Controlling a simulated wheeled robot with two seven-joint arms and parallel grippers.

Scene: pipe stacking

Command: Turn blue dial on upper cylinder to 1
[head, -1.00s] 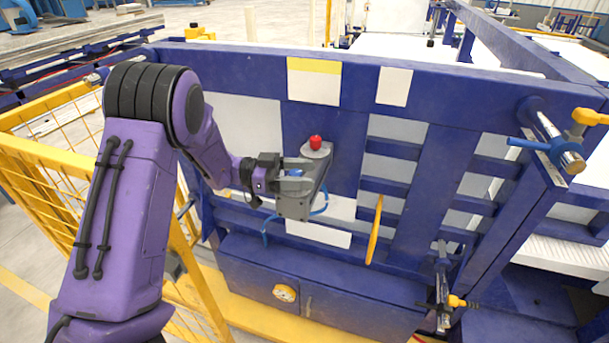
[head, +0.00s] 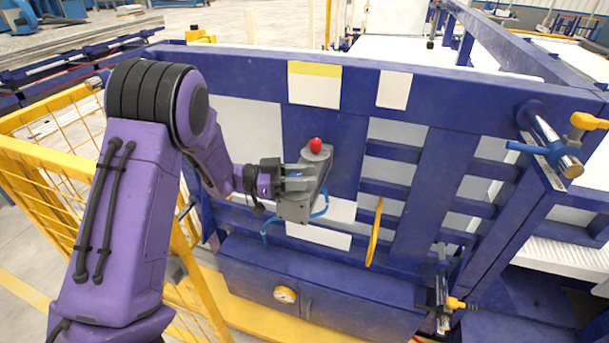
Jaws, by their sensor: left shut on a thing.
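A grey control box (head: 293,210) with a red push button (head: 316,145) on top is mounted on the blue machine frame. My right gripper is not in view. At the upper right, a metal cylinder (head: 547,132) with a blue handle (head: 530,146) and a yellow handle (head: 590,119) sticks out from the frame, well away from my gripper.
A blue cable loops beside the box. A yellow handle (head: 374,232) hangs to its right. White and yellow labels (head: 314,88) are above. A lower fitting with a yellow handle (head: 457,303) is at the lower right. A yellow mesh fence (head: 25,165) stands at the left, near my arm.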

